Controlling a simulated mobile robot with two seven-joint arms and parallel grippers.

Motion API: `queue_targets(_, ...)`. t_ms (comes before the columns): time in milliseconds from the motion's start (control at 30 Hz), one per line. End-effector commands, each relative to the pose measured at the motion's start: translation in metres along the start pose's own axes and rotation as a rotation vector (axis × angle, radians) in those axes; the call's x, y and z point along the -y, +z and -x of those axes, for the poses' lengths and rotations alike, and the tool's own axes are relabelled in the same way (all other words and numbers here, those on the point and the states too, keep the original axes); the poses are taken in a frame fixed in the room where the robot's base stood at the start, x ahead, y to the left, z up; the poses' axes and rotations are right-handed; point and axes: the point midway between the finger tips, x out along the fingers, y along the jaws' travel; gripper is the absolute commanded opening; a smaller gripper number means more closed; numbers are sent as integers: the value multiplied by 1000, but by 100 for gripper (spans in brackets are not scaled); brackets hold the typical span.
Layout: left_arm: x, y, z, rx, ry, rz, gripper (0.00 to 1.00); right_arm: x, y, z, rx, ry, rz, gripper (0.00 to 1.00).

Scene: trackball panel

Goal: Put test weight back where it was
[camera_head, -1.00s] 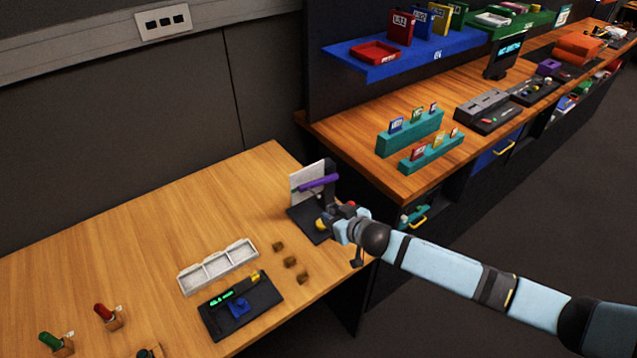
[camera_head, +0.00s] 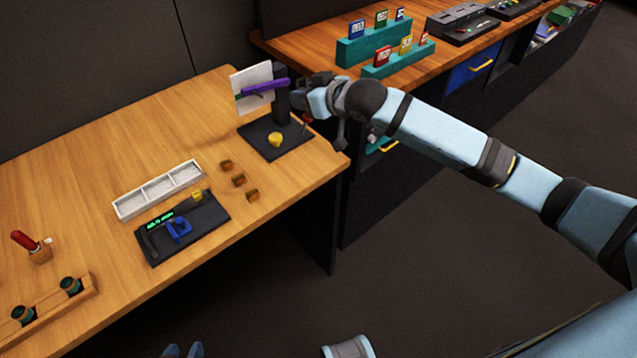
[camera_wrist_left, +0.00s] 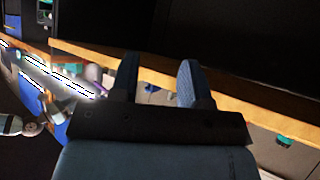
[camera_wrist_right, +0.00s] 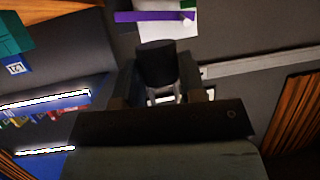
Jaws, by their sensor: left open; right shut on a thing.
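My right arm reaches to a black stand (camera_head: 255,133) at the table's far right corner. The stand has a dark post, a purple bar (camera_head: 266,87) and a white card (camera_head: 250,75). My right gripper (camera_head: 298,84) is beside the post, above the base. In the right wrist view it is shut on a dark cylindrical thing (camera_wrist_right: 157,62); I cannot tell for sure that this is the test weight. A round yellow piece (camera_head: 275,139) is on the stand's base. My left gripper (camera_head: 183,351) is open at the bottom edge, away from the table.
A white three-part tray (camera_head: 158,190), a black panel (camera_head: 210,222) with a blue part and green display, and small wooden blocks (camera_head: 238,180) are nearer on the table. A red-handled tool (camera_head: 25,240) and wooden rack (camera_head: 48,312) are at left. A second bench (camera_head: 325,75) stands behind.

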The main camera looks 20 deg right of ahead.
Motion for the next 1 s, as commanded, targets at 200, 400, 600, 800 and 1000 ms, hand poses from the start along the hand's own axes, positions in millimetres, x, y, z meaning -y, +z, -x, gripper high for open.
queue_targets(200,0,6,-8,-9,0,10,43,4,6,-2,3,-21,13,13)
queue_targets(400,2,5,-9,-17,-2,1,43,3,50,-19,6,-22,12,13)
queue_targets(600,6,11,-12,-15,-3,-16,43,3,100,-39,6,-21,12,13)
queue_targets(800,5,13,-13,-18,0,-22,43,3,135,-53,4,-21,14,13)
queue_targets(1000,3,12,-13,-20,1,-18,43,2,146,-58,2,-21,13,13)
